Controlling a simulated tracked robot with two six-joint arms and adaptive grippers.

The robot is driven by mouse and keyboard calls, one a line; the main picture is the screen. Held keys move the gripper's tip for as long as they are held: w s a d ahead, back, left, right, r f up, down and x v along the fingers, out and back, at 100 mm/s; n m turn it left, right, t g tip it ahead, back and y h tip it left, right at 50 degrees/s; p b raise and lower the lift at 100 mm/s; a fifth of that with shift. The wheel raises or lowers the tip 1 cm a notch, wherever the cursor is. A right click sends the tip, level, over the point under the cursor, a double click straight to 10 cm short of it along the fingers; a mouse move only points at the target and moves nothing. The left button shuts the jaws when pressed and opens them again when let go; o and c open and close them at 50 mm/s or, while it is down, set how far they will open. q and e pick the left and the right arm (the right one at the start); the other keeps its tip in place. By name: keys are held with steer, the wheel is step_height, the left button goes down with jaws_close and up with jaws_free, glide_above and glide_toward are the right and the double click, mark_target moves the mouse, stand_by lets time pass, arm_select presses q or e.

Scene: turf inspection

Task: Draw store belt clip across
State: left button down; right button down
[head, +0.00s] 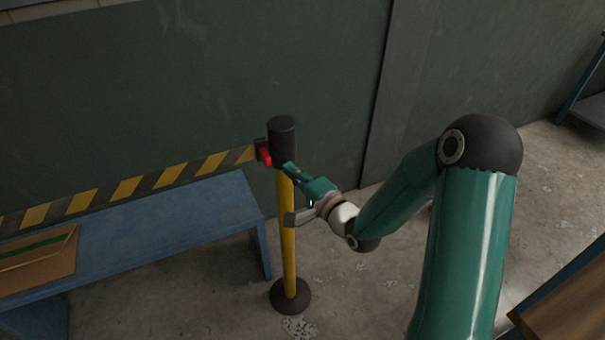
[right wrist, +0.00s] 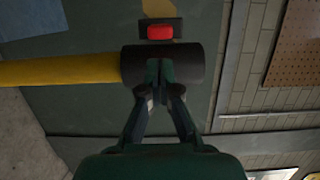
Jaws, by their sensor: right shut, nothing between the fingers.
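The yellow and black striped belt (head: 128,187) runs from the left edge of the head view to a dark clip with a red part (head: 264,155) at the post's head. The post (head: 289,240) is yellow and upright, with a black head (head: 282,138) and a round dark base. My right gripper (head: 287,168) is shut and empty, at the front of the post's head. In the right wrist view the red part (right wrist: 159,32) lies just beyond the black head (right wrist: 185,66), and the shut fingertips (right wrist: 160,66) overlap the head. I cannot tell whether they touch it. My left gripper is not in view.
A blue bench (head: 170,215) stands left of the post, with a cardboard box (head: 38,262) on it. A dark green wall (head: 200,70) is behind. A wooden-topped table (head: 570,305) is at the lower right. Concrete floor (head: 370,290) is clear right of the post.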

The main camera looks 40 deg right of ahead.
mark_target(264, 156)
steer(key=shift+w+p, duration=0.4)
steer(key=shift+w, duration=1.9)
